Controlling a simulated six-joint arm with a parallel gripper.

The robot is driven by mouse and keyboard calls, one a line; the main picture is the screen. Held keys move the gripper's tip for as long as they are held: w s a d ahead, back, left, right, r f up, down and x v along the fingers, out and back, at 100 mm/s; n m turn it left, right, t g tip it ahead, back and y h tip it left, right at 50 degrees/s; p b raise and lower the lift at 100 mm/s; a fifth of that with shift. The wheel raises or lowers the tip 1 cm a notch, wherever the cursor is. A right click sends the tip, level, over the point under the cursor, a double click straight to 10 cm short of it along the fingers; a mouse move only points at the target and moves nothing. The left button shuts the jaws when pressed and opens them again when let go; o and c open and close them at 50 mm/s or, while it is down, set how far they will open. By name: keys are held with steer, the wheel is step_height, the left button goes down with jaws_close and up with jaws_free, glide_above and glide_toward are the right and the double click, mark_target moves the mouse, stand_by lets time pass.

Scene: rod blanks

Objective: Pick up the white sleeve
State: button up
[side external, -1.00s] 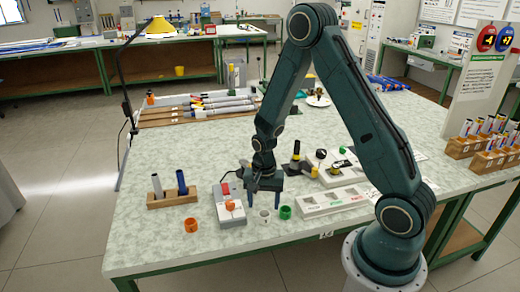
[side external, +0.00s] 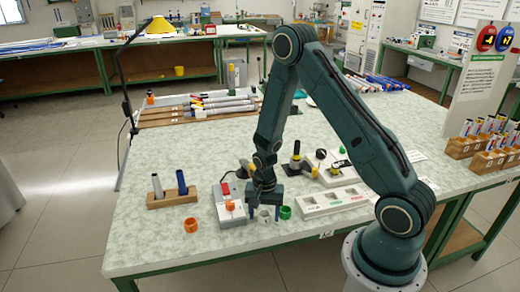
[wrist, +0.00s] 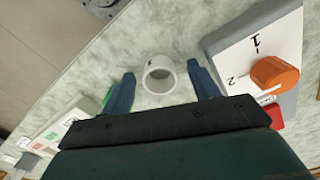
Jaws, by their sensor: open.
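The white sleeve (side external: 264,215) is a short hollow ring standing on the bench top near its front edge. It also shows in the wrist view (wrist: 158,75), its open end facing up. My gripper (side external: 264,209) is open and low over it, with one finger on each side of the sleeve. In the wrist view my fingers (wrist: 160,73) flank the sleeve with gaps on both sides. Whether the fingertips are down at the sleeve's full height is hard to tell.
A green sleeve (side external: 285,212) stands close beside my right finger. A grey-white device (side external: 232,217) with an orange part (wrist: 275,73) stands close on the left. An orange sleeve (side external: 191,225) and a wooden rack (side external: 172,199) are further left. A white labelled tray (side external: 335,200) lies right.

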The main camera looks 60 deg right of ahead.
steer(key=shift+c, duration=0.4)
steer(key=c, duration=1)
steer(key=shift+r, duration=0.15)
step_height(320, 180, up, 20)
steer(key=shift+f, duration=0.1)
stand_by(0.7)
steer(key=d+m, duration=0.3)
steer(key=d, duration=0.7)
steer(key=w+d+f+m, duration=0.1)
steer(key=d+m, duration=0.2)
steer(key=d, duration=0.7)
steer(key=w+d+f+m, duration=0.1)
steer(key=d+m, duration=0.2)
steer(key=d, duration=0.6)
steer(key=shift+d, duration=0.4)
